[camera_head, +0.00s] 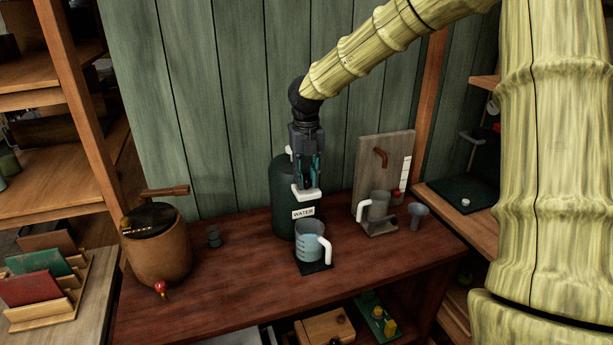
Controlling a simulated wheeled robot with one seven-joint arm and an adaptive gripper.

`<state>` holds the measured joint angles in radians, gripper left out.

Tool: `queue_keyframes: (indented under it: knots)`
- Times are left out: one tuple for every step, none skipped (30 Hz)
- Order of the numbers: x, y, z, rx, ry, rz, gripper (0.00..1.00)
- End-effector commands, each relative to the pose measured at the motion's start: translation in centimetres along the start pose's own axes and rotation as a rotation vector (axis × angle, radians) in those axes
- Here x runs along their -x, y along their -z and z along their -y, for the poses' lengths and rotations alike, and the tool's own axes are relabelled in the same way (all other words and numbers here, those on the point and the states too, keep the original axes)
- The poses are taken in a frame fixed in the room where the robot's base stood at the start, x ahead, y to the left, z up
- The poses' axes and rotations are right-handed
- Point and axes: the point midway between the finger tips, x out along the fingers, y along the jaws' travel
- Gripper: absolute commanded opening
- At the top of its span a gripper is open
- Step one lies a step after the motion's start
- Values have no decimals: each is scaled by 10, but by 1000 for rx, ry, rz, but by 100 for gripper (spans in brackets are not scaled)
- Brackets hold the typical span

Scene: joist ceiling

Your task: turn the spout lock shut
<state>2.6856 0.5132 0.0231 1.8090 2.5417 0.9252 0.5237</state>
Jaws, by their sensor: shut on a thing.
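A dark green container (283,213) labelled WATER stands upright on the wooden counter against the green plank wall. A white piece (308,193), which looks like its spout lock, sticks out at its front above the label. My gripper (306,184) points down with its fingers closed at this white piece. The fingers hide part of the piece and the container's upper right, so the lock's exact angle cannot be told. A clear measuring cup (309,243) with a white handle and bluish water stands below, on a dark mat (315,266).
At right are a grey board stand (394,165), a grey mug (374,207) and a small funnel (418,214). The counter's front left is clear.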

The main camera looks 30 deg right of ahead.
Motion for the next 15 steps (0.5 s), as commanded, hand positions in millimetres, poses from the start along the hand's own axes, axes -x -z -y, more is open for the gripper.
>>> queue_keyframes:
  knots:
    - [1,0,0,7,-1,1,1]
    - [2,0,0,14,-2,0,1]
    - [2,0,0,28,-3,0,1]
    - [2,0,0,40,-3,0,1]
    - [3,0,0,55,-3,0,1]
    - [3,-1,0,78,-4,0,1]
    - [4,-1,0,95,-4,0,1]
    - [3,-1,0,111,-4,0,1]
    - [4,-1,0,134,-3,0,1]
    - [4,-1,0,152,-3,-1,1]
    - [3,-1,0,169,-3,0,1]
    - [3,-1,0,188,-2,0,1]
    - [3,-1,0,203,-2,1,1]
    - [3,-1,0,216,-3,1,1]
    - [3,-1,0,230,-3,2,1]
